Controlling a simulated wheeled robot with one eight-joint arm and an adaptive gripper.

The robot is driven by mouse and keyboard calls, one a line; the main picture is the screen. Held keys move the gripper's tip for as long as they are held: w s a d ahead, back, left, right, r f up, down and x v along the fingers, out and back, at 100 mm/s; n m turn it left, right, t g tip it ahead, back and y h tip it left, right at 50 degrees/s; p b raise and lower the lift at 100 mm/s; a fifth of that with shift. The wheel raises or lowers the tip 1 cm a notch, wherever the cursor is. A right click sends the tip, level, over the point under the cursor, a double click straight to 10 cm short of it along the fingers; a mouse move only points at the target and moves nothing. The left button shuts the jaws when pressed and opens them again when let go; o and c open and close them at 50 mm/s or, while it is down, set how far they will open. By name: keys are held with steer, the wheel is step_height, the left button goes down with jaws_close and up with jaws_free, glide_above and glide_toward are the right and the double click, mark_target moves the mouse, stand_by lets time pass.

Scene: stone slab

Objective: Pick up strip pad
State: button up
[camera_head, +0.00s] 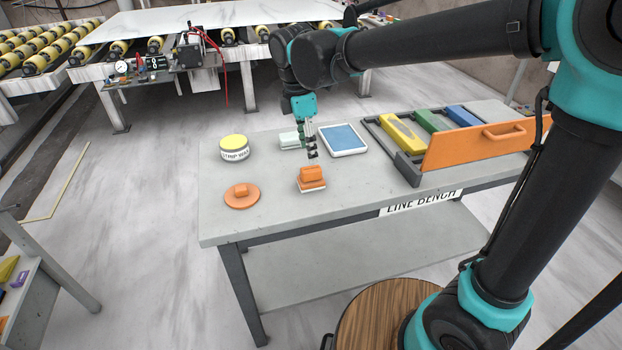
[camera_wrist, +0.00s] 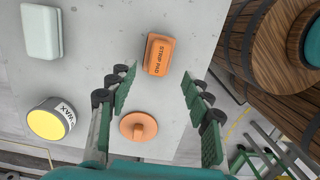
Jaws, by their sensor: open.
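The strip pad (camera_head: 311,178) is an orange block on a pale base, lying on the grey bench near its front edge in the head view. In the wrist view the strip pad (camera_wrist: 159,54) shows its printed name and lies beyond the fingertips, between their lines. My gripper (camera_head: 312,146) is above the bench, just behind the pad in the head view. In the wrist view my gripper (camera_wrist: 158,82) has its two green-padded fingers spread wide, with nothing between them. The fingers are apart from the pad.
On the bench (camera_head: 240,222) stand a yellow-lidded strip wax tin (camera_head: 234,148), a round orange knobbed disc (camera_head: 242,196), a pale block (camera_head: 290,140) and a blue-topped tray (camera_head: 343,139). An orange-fronted rack (camera_head: 480,143) with coloured blocks stands right.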

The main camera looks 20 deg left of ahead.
mark_target(311, 168)
steer(key=shift+w+d+f, duration=0.1)
steer(key=shift+f, duration=1.2)
steer(key=shift+w+d+f, duration=0.1)
steer(key=shift+d+f, duration=0.05)
steer(key=shift+f, duration=1.2)
steer(key=shift+w+d+f, duration=0.1)
steer(key=shift+f, duration=1.2)
steer(key=shift+c, duration=0.2)
jaws_close()
